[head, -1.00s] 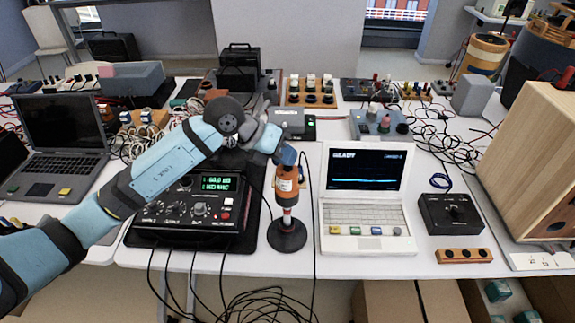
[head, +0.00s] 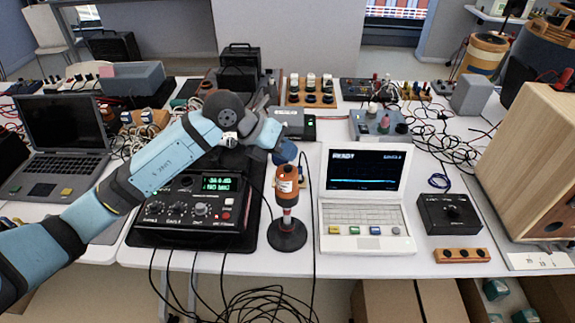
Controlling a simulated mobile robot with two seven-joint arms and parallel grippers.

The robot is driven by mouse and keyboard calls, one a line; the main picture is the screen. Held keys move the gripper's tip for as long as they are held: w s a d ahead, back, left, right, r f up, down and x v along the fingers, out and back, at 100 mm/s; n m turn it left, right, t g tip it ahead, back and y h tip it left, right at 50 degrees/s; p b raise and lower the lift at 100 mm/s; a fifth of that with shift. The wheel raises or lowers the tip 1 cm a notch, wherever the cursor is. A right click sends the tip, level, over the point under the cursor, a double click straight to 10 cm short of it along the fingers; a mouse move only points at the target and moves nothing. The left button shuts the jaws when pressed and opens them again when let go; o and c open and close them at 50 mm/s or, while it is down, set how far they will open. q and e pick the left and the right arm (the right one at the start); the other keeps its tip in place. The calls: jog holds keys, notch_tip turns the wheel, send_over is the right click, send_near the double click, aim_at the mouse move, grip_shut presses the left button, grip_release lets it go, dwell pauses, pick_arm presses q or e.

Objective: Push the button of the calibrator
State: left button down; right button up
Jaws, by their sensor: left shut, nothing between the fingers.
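The calibrator (head: 288,185) is an orange and dark cylinder standing upright over a round black stand base (head: 287,235), near the front edge of the table. My left gripper (head: 284,154) comes in from the left and points down at the calibrator's top end. It is shut with nothing held. Its tips are right at or just above the top; I cannot tell whether they touch. The calibrator's button is not distinguishable. My right gripper is not in view.
A black meter box (head: 190,205) with a green display stands left of the stand. A white laptop (head: 365,205) reading "READY" is close on the right. A black knob box (head: 450,213) and a wooden cabinet (head: 530,170) stand farther right. Cables hang at the front.

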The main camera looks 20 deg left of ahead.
pick_arm(q)
notch_tip(320, 180, up, 6)
jog(key=p, duration=0.3)
jog(key=shift+p, duration=0.35)
jog(key=s+d+n+g+h+p, duration=0.1)
jog(key=s+d+n+h+p, duration=0.1)
jog(key=s+d+h, duration=0.45)
jog(key=n+t+y+p, duration=0.65)
jog(key=n+t, duration=0.75)
jog(key=n, duration=1.4)
send_near(287, 167)
jog(key=s+d+y+b, duration=0.1)
jog(key=s+d, duration=0.2)
jog(key=s+a+f+n+g+y+p, duration=0.1)
jog(key=s+f+n+g+y, duration=0.3)
jog(key=s+f, duration=0.8)
jog(key=s+n+g, duration=0.1)
jog(key=n+g, duration=0.1)
jog(key=shift+a+g, duration=0.3)
jog(key=shift+a, duration=0.05)
